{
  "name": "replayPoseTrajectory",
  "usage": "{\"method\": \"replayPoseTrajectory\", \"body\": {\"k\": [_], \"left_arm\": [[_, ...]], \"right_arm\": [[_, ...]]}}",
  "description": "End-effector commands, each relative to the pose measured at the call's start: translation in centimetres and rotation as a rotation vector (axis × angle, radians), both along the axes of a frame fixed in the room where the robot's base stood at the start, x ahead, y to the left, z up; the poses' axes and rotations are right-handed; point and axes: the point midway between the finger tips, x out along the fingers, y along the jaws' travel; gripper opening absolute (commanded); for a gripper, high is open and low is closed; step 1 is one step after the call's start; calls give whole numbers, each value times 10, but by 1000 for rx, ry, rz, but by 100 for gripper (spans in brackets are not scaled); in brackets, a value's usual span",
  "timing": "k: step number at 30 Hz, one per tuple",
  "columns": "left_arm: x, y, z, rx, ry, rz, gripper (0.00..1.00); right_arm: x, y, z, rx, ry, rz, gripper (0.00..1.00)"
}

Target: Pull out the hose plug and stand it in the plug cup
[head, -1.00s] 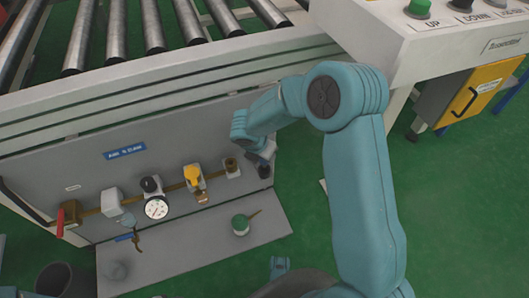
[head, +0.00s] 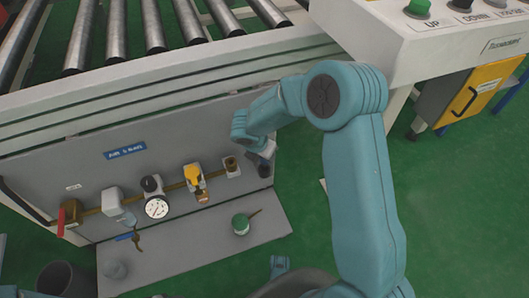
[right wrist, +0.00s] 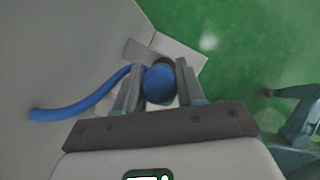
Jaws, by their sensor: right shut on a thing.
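My right gripper (head: 262,155) is at the right end of the grey pipe panel in the head view. In the right wrist view its two fingers (right wrist: 160,84) are shut on the blue hose plug (right wrist: 159,86), whose rounded blue end faces the camera. A blue hose (right wrist: 85,105) curves away to the left. A dark cylinder (head: 265,170) shows just below the gripper in the head view; I cannot tell whether it is the plug cup or part of the plug. The plug's far end is hidden. My left gripper is not in view.
The panel carries a brass fitting (head: 230,164), a yellow-handled valve (head: 193,176), a gauge (head: 156,207) and a red handle (head: 61,221). Rollers (head: 152,28) lie above.

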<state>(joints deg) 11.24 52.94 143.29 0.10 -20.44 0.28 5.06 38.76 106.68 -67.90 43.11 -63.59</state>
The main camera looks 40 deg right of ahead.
Motion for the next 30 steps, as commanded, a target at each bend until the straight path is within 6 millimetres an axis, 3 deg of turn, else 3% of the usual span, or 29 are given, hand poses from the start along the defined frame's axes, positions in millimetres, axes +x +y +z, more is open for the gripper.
{"method": "replayPoseTrajectory", "body": {"k": [30], "left_arm": [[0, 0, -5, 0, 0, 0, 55]], "right_arm": [[0, 0, -7, 0, 0, 0, 5]]}}
